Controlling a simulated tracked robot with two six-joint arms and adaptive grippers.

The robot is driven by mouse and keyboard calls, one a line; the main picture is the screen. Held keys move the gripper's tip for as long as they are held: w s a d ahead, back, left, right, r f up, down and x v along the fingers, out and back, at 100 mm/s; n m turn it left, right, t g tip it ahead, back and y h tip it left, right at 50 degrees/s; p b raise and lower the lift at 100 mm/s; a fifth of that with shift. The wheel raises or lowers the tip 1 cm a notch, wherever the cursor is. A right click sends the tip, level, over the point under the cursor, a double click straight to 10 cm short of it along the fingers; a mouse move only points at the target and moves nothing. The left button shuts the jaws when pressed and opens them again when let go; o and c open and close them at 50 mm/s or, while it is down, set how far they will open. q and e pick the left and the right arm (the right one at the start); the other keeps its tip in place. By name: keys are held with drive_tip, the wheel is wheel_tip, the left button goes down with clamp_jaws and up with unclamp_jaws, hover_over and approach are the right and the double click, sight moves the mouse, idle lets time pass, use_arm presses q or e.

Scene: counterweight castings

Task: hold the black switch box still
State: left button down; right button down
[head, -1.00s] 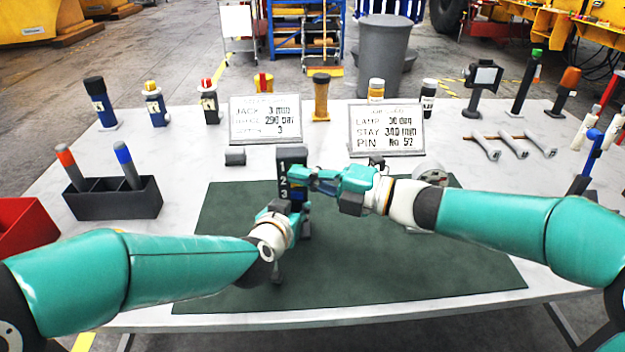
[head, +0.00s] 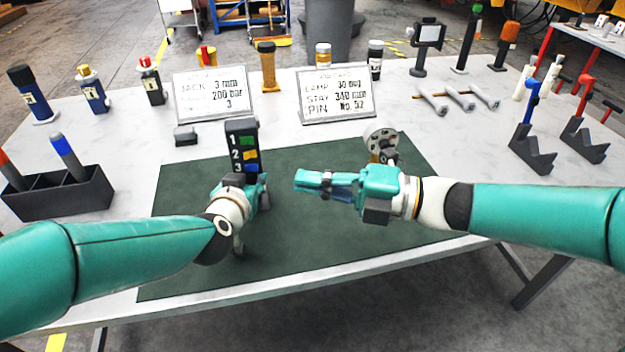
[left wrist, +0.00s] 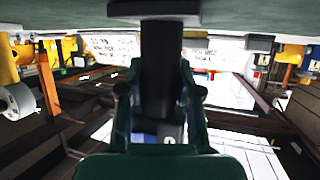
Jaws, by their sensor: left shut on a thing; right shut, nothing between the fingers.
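The black switch box (head: 243,138) stands upright on the dark green mat (head: 330,240). Its face carries the numbers 1, 2 and 3 beside a green, a yellow and a blue switch. My left gripper (head: 245,182) is shut on the lower part of the switch box. In the left wrist view a dark upright part of the switch box (left wrist: 160,70) stands between the two fingers. My right gripper (head: 300,181) is shut and empty, to the right of the box and apart from it.
A grey round flanged part (head: 381,143) sits behind my right gripper. Two sign boards (head: 210,95) stand behind the mat. A dark bin (head: 60,192) with marker-like sticks is at the left. The mat's front right is clear.

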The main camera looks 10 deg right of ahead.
idle(0.3)
use_arm(q)
drive_tip(key=c, duration=0.7)
unclamp_jaws()
drive_tip(key=shift+s+r, duration=0.1)
